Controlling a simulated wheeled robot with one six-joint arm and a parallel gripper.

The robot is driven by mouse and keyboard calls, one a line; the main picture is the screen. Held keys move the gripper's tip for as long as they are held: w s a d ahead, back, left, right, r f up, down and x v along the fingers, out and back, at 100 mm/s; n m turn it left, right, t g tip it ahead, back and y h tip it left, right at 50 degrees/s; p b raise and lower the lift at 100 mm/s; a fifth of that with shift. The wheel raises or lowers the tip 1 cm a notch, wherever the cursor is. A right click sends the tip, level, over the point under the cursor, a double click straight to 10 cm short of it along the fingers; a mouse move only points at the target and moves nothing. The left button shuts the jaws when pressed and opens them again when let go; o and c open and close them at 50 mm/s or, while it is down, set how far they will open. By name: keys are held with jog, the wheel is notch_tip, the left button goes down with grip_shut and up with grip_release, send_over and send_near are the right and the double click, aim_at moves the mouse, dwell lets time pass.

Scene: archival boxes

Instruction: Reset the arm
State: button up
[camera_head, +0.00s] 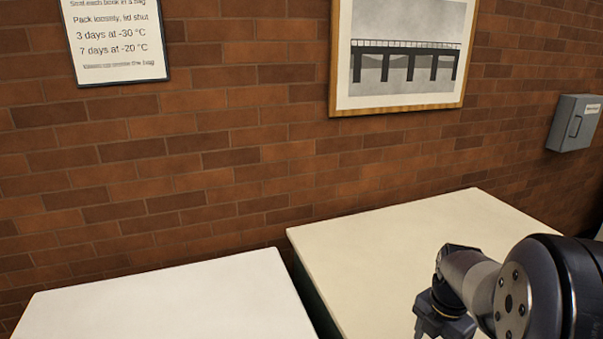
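My arm comes in from the lower right corner, bent, in front of the cream table (400,240). The end of it, my gripper (440,328), shows only in part at the bottom edge. Its fingertips are cut off or too small to read, so I cannot tell whether it is open or shut. I see nothing held in the part that shows.
A white table (170,300) stands left of the cream one, with a narrow dark gap between. Both visible tops are bare. A brick wall behind bears a framed sign (115,40), a bridge picture (405,55) and a grey box (575,122).

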notch_tip(320, 180, down, 4)
jog(key=b, duration=0.2)
jog(key=shift+b, duration=0.3)
jog(key=m, duration=0.3)
jog(key=shift+r+m, duration=0.15)
jog(key=shift+m, duration=0.15)
jog(key=m+b, duration=0.1)
jog(key=m, duration=0.4)
jog(key=shift+m, duration=0.3)
jog(key=m+b, duration=0.1)
jog(key=m, duration=0.3)
jog(key=shift+m, duration=2.3)
jog(key=shift+r, duration=0.15)
